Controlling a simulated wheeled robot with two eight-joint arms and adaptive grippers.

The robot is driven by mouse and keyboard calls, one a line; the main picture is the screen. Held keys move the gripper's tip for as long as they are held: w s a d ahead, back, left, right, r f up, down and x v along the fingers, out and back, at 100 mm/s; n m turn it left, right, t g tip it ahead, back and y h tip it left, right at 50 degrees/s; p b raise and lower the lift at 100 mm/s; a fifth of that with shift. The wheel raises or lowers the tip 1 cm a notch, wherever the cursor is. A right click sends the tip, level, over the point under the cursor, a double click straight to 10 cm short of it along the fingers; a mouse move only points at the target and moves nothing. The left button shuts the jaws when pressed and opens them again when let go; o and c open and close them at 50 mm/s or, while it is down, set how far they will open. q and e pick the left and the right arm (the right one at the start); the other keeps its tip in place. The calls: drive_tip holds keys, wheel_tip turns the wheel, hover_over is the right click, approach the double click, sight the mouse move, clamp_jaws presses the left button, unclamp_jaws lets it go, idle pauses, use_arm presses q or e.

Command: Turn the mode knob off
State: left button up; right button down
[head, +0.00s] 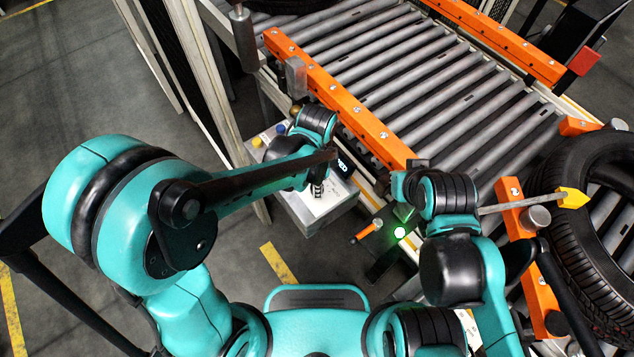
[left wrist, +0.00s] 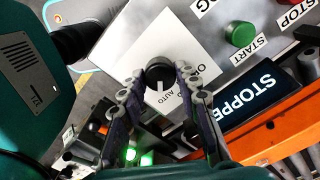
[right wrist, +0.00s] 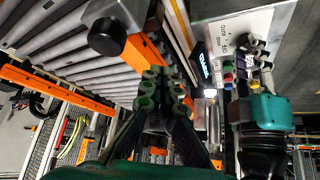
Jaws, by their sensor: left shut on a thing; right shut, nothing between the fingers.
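The black mode knob (left wrist: 160,73) sits on a white label plate (left wrist: 148,40) on the control box, which shows in the head view (head: 318,222). A white mark on the knob faces the bottom of the left wrist view, near the word AUTO. Other lettering around it is partly covered by the fingers. My left gripper (left wrist: 160,82) is shut on the knob, one finger on each side; it also shows in the head view (head: 318,190). My right gripper (right wrist: 162,82) is shut and empty, beside the roller conveyor and apart from the box.
A green START button (left wrist: 240,33), a red STOP button (left wrist: 312,8) and a display (left wrist: 262,88) reading STOPPE, cut off, are near the knob. The roller conveyor (head: 440,100) has orange rails. A tyre (head: 580,165) lies at right. A green light (head: 400,232) glows.

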use_arm(q)
drive_tip(key=shift+n, duration=0.3)
drive_tip(key=n, duration=0.3)
drive_tip(key=shift+n+b, duration=0.3)
drive_tip(key=shift+n, duration=0.1)
drive_tip(key=n, duration=0.4)
drive_tip(key=shift+n, duration=0.3)
drive_tip(key=n, duration=0.4)
drive_tip(key=shift+b, duration=0.3)
drive_tip(key=n, duration=0.4)
drive_tip(key=shift+n, duration=0.3)
drive_tip(key=o, duration=1.2)
drive_tip(key=shift+c, duration=0.2)
